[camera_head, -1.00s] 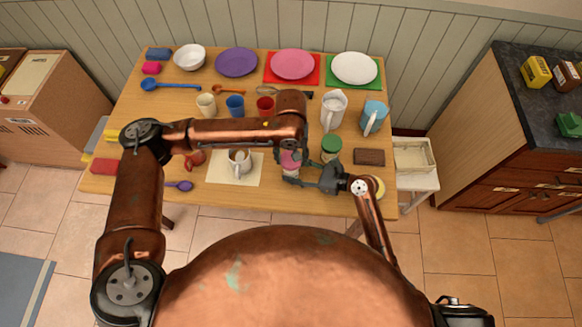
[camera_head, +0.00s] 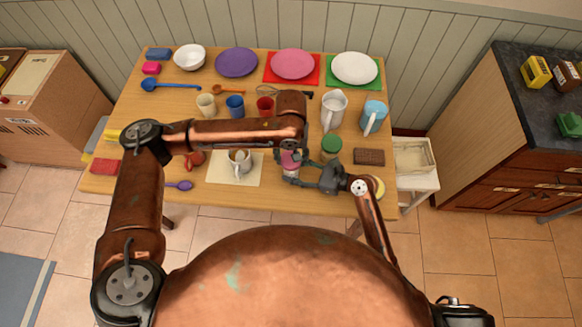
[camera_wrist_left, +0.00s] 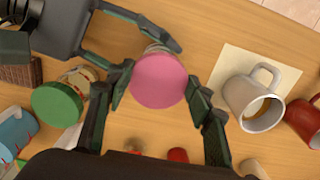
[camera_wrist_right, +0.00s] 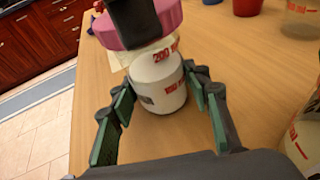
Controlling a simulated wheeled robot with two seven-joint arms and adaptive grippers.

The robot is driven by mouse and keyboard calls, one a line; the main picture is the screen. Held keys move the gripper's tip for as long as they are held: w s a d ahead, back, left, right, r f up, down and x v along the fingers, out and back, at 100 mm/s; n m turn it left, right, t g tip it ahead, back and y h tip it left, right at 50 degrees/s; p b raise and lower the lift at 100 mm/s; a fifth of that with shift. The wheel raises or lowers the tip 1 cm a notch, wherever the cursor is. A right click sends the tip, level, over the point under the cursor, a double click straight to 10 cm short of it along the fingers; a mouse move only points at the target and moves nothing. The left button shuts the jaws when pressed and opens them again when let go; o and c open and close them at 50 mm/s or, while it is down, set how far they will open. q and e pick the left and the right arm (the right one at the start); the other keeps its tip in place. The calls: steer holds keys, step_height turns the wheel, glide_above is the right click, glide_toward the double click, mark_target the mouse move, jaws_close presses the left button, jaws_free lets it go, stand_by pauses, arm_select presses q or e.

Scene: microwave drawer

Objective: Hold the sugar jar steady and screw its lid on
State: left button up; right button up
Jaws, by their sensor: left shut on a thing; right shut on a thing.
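The sugar jar (camera_head: 291,171) stands upright on the table, a small clear jar with white contents and red lettering (camera_wrist_right: 160,85). Its pink lid (camera_wrist_left: 158,80) is on top, also seen in the right wrist view (camera_wrist_right: 150,22). My left gripper (camera_wrist_left: 161,86) is above the jar with its fingers shut on the lid's sides. My right gripper (camera_wrist_right: 162,95) comes in from the right side, its fingers around the jar body. The head view partly hides the lid behind my left arm. I cannot tell how far the lid is seated on the threads.
A green-lidded jar (camera_head: 331,147) stands close behind my right gripper, with a brown block (camera_head: 369,156) to its right. A white mug (camera_head: 240,162) on a cream mat (camera_head: 222,175) is to the left. A white pitcher (camera_head: 333,110) and a blue one (camera_head: 374,117) stand behind.

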steer(key=c, duration=0.8)
arm_select(q)
steer(key=o, duration=0.8)
